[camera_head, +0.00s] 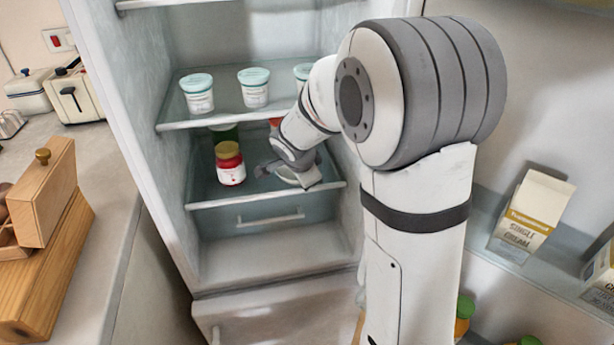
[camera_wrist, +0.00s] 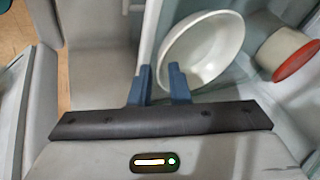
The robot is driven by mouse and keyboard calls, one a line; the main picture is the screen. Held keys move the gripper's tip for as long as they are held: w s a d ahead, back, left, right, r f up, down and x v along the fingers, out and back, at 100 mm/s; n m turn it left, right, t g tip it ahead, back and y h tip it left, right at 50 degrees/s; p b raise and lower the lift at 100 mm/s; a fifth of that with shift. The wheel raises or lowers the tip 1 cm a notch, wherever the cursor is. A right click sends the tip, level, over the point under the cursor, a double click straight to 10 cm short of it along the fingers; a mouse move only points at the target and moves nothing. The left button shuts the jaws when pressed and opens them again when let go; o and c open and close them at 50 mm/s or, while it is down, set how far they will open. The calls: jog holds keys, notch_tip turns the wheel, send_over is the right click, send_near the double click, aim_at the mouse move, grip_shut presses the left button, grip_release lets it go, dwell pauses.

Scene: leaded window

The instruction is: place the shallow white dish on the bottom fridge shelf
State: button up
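The shallow white dish (camera_head: 290,177) is on the lowest glass shelf of the fridge (camera_head: 255,199), near its front right, partly hidden by my gripper (camera_head: 296,170). In the wrist view the dish (camera_wrist: 205,45) lies open side up, and it looks level on the shelf. My gripper (camera_wrist: 159,80) is at the dish's near left rim. Its two blue fingers stand apart, one outside the rim and one over the inside. A gap shows between the fingers and I see no firm grip on the rim.
A jar with a red and yellow top (camera_head: 229,163) stands left of the dish. A red-lidded container (camera_wrist: 288,54) is close right of it in the wrist view. White tubs (camera_head: 254,87) stand on the shelf above. A cream carton (camera_head: 532,215) is in the door at right.

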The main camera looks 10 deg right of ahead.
jog(key=shift+o, duration=1)
jog(key=shift+r, duration=0.15)
jog(key=shift+s+a+r, duration=0.1)
jog(key=shift+r, duration=0.2)
jog(key=v, duration=1.1)
jog(key=shift+s+p, duration=0.2)
jog(key=shift+p, duration=0.15)
jog(key=shift+a, duration=0.1)
